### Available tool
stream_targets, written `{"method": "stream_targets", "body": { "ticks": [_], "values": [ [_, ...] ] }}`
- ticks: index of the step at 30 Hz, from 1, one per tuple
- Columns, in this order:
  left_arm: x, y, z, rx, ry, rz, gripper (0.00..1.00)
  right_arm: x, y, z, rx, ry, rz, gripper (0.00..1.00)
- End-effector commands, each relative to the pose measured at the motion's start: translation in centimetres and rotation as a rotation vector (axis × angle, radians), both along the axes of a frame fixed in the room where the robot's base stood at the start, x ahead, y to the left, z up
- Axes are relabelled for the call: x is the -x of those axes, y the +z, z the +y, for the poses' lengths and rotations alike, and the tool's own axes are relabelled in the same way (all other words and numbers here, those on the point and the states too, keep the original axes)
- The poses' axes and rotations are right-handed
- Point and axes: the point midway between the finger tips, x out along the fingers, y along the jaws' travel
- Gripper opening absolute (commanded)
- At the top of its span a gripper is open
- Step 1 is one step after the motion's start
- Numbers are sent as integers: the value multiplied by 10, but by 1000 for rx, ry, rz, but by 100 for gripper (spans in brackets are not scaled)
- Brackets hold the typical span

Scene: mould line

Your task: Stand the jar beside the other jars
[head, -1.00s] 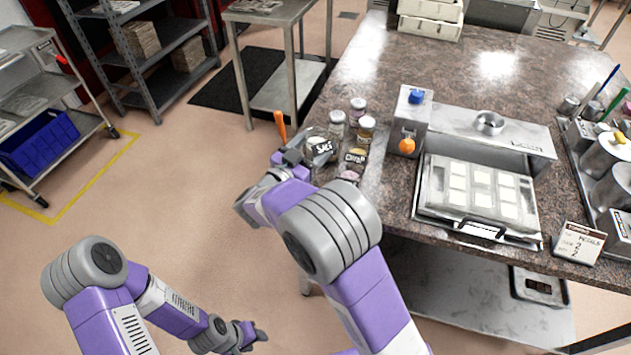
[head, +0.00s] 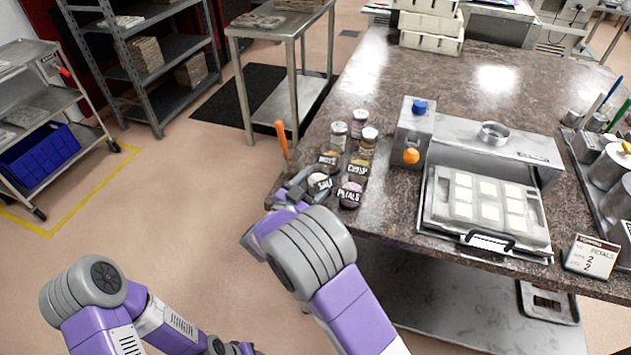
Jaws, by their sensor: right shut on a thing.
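My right gripper (head: 302,184) is shut on the jar labelled SALT (head: 320,183), at the left front corner of the stone-topped table. The jar looks roughly upright; I cannot tell whether its base touches the table. The PETALS jar (head: 350,194) stands just right of it, and the CRISP jar (head: 358,169) stands behind that. Another labelled jar (head: 329,159) is behind the SALT jar. More lidded jars (head: 360,117) stand farther back in the group. My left gripper (head: 242,349) is cut off at the bottom edge, so its jaws are unclear.
An orange-handled tool (head: 283,138) sticks up just behind my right gripper. Right of the jars are a metal box with blue and orange knobs (head: 413,135) and a tray with pale squares (head: 432,205). A sign (head: 588,256) stands front right. The table's back middle is clear.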

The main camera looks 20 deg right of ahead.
Motion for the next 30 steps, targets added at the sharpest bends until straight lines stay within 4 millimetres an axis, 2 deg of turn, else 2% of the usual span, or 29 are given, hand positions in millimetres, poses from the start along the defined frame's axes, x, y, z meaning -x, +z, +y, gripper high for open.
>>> {"method": "stream_targets", "body": {
  "ticks": [1, 6, 17, 20, 30],
  "values": [
    [0, -1, 0, 0, 0, 0, 43, 0, -2, 0, 1, 0, 1, 64],
    [0, -1, 0, 0, 0, 0, 43, 0, -1, 0, 0, 0, 0, 88],
    [0, 3, 0, 0, 0, 0, 43, 1, 3, 2, 1, 2, 1, 88],
    [0, 5, 0, 0, 0, 0, 43, 9, 2, 13, -1, 3, 2, 88],
    [0, 16, 0, 0, 0, 0, 43, 54, -5, 69, 2, 3, 2, 88]
  ]
}}
